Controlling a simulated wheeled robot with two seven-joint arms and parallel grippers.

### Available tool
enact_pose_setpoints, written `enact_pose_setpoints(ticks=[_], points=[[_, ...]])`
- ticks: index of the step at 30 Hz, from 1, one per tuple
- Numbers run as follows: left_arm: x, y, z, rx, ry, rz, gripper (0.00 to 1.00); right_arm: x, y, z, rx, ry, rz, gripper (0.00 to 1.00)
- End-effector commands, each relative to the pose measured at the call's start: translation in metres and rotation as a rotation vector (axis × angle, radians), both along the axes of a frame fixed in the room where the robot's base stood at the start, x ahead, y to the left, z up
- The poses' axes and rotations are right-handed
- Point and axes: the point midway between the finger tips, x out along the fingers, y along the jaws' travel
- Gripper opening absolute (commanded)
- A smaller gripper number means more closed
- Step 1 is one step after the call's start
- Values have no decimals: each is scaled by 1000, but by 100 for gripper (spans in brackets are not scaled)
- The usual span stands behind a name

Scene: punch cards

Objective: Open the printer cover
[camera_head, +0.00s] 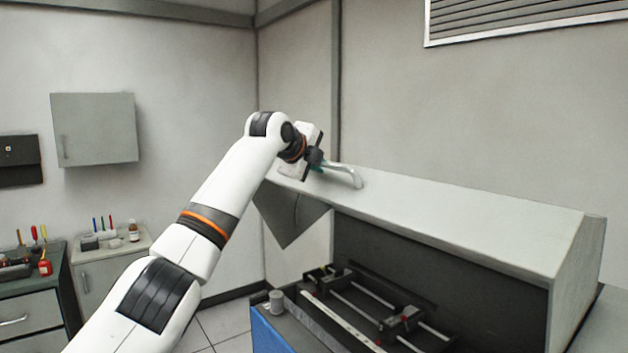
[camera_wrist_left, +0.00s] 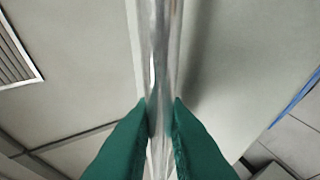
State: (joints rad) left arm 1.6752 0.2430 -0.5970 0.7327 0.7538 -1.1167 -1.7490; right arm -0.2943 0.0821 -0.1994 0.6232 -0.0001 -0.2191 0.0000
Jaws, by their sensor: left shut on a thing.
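The printer cover (camera_head: 450,228) is a long pale grey lid, and it stands raised above the dark inside of the printer (camera_head: 365,308). A curved metal handle (camera_head: 345,172) sits near the left end of the cover. My left gripper (camera_head: 320,164) is at this handle and shut on it. In the left wrist view, the green fingertips (camera_wrist_left: 162,118) press on both sides of the shiny handle bar (camera_wrist_left: 160,60). The printer's rails and carriage show under the cover. My right gripper is in neither view.
A small grey cylinder (camera_head: 276,301) stands on the printer's left edge. A wall cabinet (camera_head: 94,129) hangs at the left.

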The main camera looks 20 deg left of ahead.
Motion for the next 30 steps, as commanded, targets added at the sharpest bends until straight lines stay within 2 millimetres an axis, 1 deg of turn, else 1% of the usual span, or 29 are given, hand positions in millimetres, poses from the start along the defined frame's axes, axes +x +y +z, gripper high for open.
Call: enact_pose_setpoints(ticks=[10, 15, 16, 19, 30], points=[[-1, -3, 2, -1, 7, -3, 0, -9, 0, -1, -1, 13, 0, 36], [-1, -4, 2, -1, 8, -4, 0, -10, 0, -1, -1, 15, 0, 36], [-1, -4, 2, -1, 8, -4, 18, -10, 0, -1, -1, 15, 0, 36], [-1, -3, 3, -1, 6, -3, 34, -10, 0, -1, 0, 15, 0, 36], [-2, -2, 2, 0, 7, -1, 34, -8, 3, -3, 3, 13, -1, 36]])
